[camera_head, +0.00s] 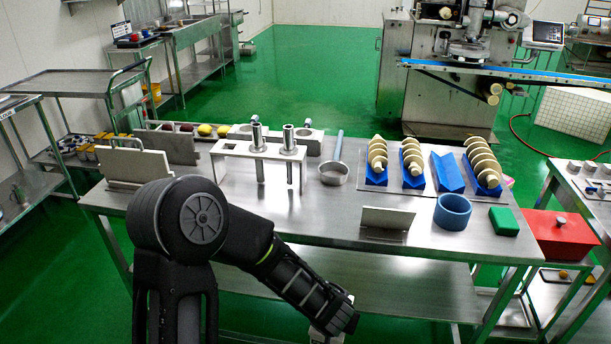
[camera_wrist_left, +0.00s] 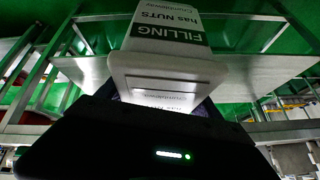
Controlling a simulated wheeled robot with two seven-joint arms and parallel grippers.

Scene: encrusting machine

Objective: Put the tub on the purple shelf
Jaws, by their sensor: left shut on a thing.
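My left gripper (camera_head: 328,328) hangs low in front of the long steel table, at the bottom edge of the head view. In the left wrist view it is shut on a white tub (camera_wrist_left: 165,72), whose label reads "FILLING has NUTS". The tub fills the upper middle of that view, in front of the black gripper body. The fingertips are hidden there. In the head view the tub is mostly hidden or cut off. I cannot make out a purple shelf in either view. My right gripper is not in view.
A red box (camera_head: 560,235) stands at right.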

